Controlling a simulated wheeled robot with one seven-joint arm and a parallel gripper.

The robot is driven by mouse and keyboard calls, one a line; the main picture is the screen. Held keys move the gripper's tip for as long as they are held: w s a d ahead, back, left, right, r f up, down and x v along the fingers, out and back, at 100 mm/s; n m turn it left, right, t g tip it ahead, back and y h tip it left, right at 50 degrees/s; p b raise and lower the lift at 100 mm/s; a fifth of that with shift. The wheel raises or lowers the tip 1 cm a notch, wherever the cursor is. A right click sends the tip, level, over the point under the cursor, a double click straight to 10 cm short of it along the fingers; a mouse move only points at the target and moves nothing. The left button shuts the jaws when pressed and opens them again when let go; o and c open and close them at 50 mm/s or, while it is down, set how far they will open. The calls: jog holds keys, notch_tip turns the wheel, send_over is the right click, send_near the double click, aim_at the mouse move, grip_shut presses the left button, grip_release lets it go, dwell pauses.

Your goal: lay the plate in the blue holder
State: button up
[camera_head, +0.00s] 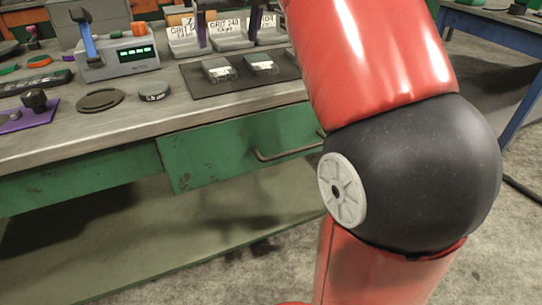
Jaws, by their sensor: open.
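Two purple upright bars hang into the top of the view over the grit trays, apart with a gap between them. They look like the fingers of my gripper (229,28), open and with nothing seen between them; the palm is out of frame. A flat dark round disc (100,100) lies on the bench at the left; I cannot tell whether it is the plate. No blue holder is clearly seen. The only blue part on the bench is an upright blue piece (86,38) at the grey device with a green display.
Labelled grit trays (232,42) stand at the back of the bench. A short round piece (153,91) and a purple base with a black knob (22,117) are left. My red arm covers the right.

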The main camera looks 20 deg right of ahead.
jog(key=s+f, duration=1.1)
jog(key=f, duration=0.2)
jog(key=shift+s+a+t, duration=0.15)
jog(key=shift+a+t, duration=0.05)
jog(key=shift+t, duration=0.1)
jog(key=shift+o, duration=0.5)
jog(key=s+f, duration=0.8)
jog(key=f, duration=0.5)
jog(key=shift+s+a+f, duration=0.2)
jog(key=shift+f, duration=0.15)
jog(key=shift+s, duration=0.1)
